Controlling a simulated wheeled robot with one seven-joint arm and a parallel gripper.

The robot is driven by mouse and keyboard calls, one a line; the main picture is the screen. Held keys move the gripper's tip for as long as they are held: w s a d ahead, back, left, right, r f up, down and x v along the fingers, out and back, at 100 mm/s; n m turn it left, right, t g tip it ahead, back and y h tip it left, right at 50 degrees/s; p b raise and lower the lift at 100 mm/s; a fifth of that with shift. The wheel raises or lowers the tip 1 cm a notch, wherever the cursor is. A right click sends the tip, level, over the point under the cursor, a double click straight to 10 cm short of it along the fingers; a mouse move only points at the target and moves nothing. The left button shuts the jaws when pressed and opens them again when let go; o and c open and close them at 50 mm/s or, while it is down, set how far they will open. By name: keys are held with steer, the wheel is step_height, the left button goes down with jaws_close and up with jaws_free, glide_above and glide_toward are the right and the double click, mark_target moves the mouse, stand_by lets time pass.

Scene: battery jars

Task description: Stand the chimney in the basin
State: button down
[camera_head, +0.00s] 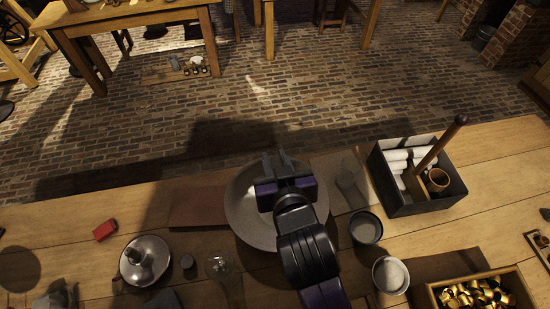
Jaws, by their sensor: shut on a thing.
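The basin (236,218) is a wide, round, shallow grey dish on the wooden table near the middle. My gripper (276,165) is over the far part of the basin, with its two dark fingers pointing away from me. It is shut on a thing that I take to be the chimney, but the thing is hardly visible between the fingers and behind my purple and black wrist. I cannot tell whether it touches the basin. A clear glass vessel (351,184) stands just right of the basin.
A dark box (419,205) with white rolls and a wooden-handled tool stands right of the basin. Two cups (366,228) (390,275) and a crate of brass parts (434,292) are at the front right. A lidded metal dish (134,271) and red block (104,230) lie left.

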steer(key=c, duration=1.2)
jaws_free()
steer(key=shift+r, duration=0.1)
steer(key=b+v, duration=0.1)
steer(key=v, duration=1.1)
